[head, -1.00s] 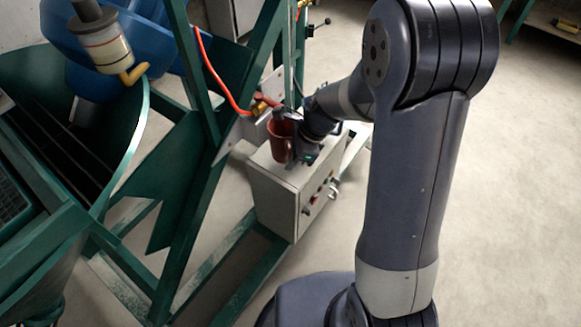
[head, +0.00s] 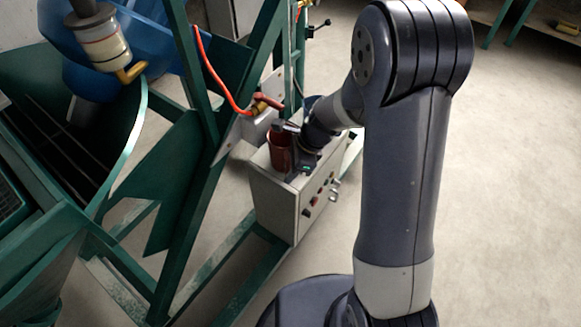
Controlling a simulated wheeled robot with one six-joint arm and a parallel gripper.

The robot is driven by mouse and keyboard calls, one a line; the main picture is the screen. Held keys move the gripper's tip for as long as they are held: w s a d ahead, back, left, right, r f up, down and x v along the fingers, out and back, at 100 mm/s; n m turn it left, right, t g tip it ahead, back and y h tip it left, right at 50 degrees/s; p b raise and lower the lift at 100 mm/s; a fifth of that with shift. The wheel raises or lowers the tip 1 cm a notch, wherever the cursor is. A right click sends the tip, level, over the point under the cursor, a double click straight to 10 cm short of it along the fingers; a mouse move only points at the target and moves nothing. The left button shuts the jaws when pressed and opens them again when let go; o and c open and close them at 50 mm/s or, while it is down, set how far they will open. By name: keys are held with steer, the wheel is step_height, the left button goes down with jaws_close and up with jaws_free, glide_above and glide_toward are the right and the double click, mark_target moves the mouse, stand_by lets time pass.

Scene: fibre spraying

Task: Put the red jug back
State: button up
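The red jug (head: 279,150) is upright at the top of the grey control box (head: 272,205), near its left end. I cannot tell whether its base touches the box top. My gripper (head: 291,146) is at the jug's right side, level with its upper part. The fingers are small and partly hidden by the jug and my wrist, so their grip on it is not clear.
A green steel frame (head: 202,165) stands left of the box, with a red hose (head: 222,80) and brass fitting (head: 262,104) just behind the jug. A green hopper (head: 125,150) and blue tub (head: 150,45) are further left. Open floor (head: 510,180) lies right.

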steer(key=p+v, duration=0.2)
steer(key=v, duration=1)
steer(key=shift+r+p, duration=0.2)
steer(key=shift+p, duration=0.15)
stand_by(1.5)
